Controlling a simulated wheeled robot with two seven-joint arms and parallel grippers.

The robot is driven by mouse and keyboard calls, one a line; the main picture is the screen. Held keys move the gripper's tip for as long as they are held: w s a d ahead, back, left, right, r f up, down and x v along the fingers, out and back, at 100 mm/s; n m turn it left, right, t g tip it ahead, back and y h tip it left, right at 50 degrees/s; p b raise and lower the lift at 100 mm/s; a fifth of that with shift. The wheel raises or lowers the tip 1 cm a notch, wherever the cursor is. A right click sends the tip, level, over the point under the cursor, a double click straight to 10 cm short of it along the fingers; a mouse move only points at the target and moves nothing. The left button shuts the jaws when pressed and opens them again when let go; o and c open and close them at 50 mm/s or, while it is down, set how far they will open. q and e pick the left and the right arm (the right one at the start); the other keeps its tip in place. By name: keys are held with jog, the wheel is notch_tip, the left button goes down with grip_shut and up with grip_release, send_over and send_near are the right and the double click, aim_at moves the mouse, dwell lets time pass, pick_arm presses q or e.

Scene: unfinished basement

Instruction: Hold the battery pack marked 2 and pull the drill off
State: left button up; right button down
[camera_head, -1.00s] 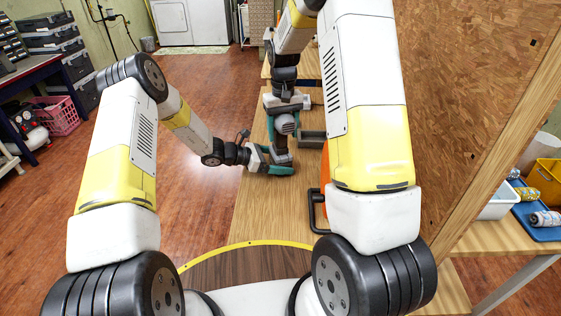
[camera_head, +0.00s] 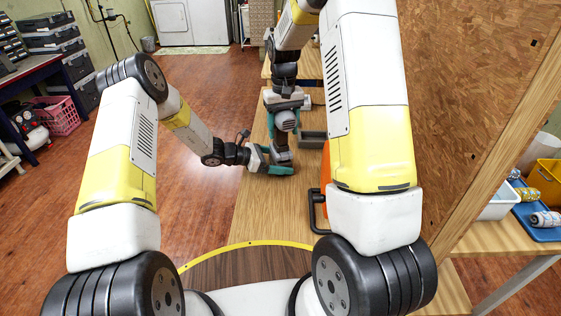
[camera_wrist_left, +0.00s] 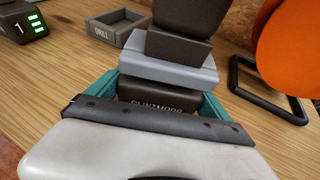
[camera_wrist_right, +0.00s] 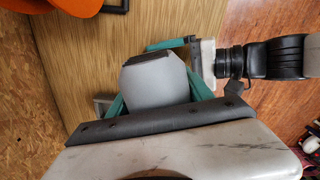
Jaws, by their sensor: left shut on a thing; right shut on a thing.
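The drill (camera_head: 286,121) stands upright above the table, with its dark handle down. My right gripper (camera_head: 284,110) is shut on its grey body from above, and the right wrist view shows that body (camera_wrist_right: 155,82) between the teal fingers. My left gripper (camera_head: 274,166) is low at the table, shut on the dark battery pack (camera_wrist_left: 150,103) under the drill. The pack shows partly hidden lettering; no number 2 is visible. The drill's grey foot (camera_wrist_left: 168,73) is directly above the pack; I cannot tell whether a gap separates them.
A grey tray marked DRILL (camera_wrist_left: 113,29) lies behind the drill. Another pack marked 1 (camera_wrist_left: 20,24), with green lights, stands at the left wrist view's upper left. An orange object (camera_wrist_left: 292,42) and a black handle frame (camera_wrist_left: 262,88) are close on the right. The near table (camera_head: 265,215) is clear.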

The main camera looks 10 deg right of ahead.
aim_at(283, 113)
jog(key=shift+w+r, duration=0.1)
jog(key=shift+r, duration=2.4)
pick_arm(q)
jog(key=o, duration=1.3)
pick_arm(e)
jog(key=shift+r, duration=0.1)
pick_arm(q)
jog(key=shift+a+r, duration=0.2)
jog(key=shift+a, duration=0.25)
jog(key=v, duration=1.1)
pick_arm(e)
jog(key=shift+a, duration=0.1)
